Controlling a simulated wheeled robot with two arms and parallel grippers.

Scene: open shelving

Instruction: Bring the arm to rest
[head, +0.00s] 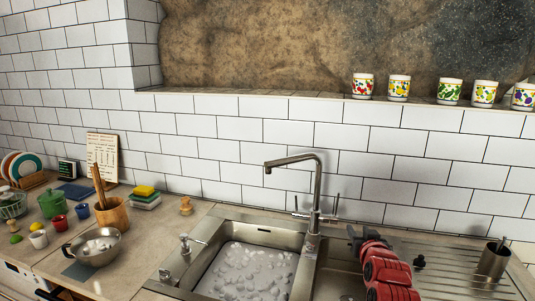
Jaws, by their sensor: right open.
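My right arm, red with dark joints, reaches up from the bottom edge right of centre in the head view. Its dark gripper (362,234) is at the upper end, over the right part of the sink unit, a little right of the faucet (315,200). The gripper is open, and I see nothing between its fingers. Whether it touches the metal surface behind it I cannot tell. My left gripper is not in view.
The sink basin (245,268) holds foamy water. A metal cup with utensils (493,262) stands on the drainboard (445,268) at right. A pan (95,248), utensil pot (112,214) and sponges (145,193) crowd the left counter. Patterned mugs (399,88) line the ledge.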

